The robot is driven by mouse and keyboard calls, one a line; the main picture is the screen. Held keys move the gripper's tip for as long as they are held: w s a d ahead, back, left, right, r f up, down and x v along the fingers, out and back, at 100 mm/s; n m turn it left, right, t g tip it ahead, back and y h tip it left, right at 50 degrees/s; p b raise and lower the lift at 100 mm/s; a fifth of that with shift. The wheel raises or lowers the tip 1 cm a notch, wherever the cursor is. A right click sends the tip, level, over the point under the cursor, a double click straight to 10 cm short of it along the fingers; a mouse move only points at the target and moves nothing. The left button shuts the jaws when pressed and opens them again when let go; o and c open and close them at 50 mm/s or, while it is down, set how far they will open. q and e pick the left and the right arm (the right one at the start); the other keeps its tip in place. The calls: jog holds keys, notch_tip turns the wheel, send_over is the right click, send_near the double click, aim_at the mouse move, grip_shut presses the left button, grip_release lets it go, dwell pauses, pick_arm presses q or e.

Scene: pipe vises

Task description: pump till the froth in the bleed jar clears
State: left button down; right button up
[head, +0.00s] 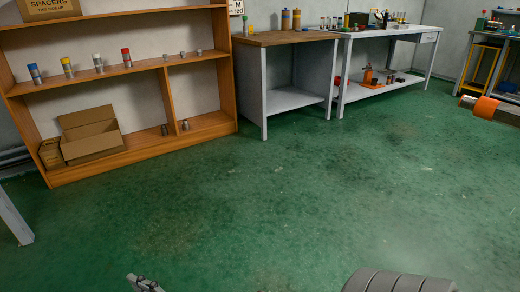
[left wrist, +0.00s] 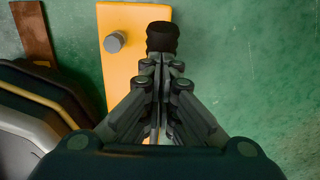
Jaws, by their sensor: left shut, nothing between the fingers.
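My left gripper (left wrist: 162,62) is shut and empty in the left wrist view. A round black knob or grip (left wrist: 162,37) shows just beyond its fingertips; I cannot tell whether they touch. Beneath lies a yellow-orange plate (left wrist: 120,75) with a grey peg (left wrist: 115,41) on it. Part of what looks like my left gripper (head: 145,284) shows at the bottom edge of the head view. No bleed jar or froth can be made out in either view. My right gripper is not in view.
A wooden shelf (head: 130,76) with small capped bottles and an open carton (head: 92,137) stands at left. Benches (head: 285,38) line the back. An orange cylindrical object (head: 487,107) juts in at right. The green floor (head: 270,190) between is clear.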

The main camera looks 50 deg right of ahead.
pick_arm(q)
jog(key=shift+s+d+r+p, duration=0.1)
jog(key=shift+d+r+p, duration=0.05)
jog(key=shift+r+p, duration=0.35)
jog(key=shift+d+r+p, duration=0.15)
jog(key=shift+r+p, duration=0.3)
jog(key=shift+r, duration=0.05)
jog(key=shift+s+d+r+p, duration=0.1)
jog(key=shift+d+r+p, duration=0.1)
jog(key=shift+r+p, duration=0.55)
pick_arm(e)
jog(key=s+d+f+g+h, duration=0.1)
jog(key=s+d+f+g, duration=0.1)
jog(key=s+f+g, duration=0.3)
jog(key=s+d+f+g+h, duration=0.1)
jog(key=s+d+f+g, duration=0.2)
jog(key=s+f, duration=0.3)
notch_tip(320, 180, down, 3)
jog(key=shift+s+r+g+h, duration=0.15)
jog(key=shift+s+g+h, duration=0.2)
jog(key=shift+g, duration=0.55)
pick_arm(q)
jog(key=shift+f, duration=0.1)
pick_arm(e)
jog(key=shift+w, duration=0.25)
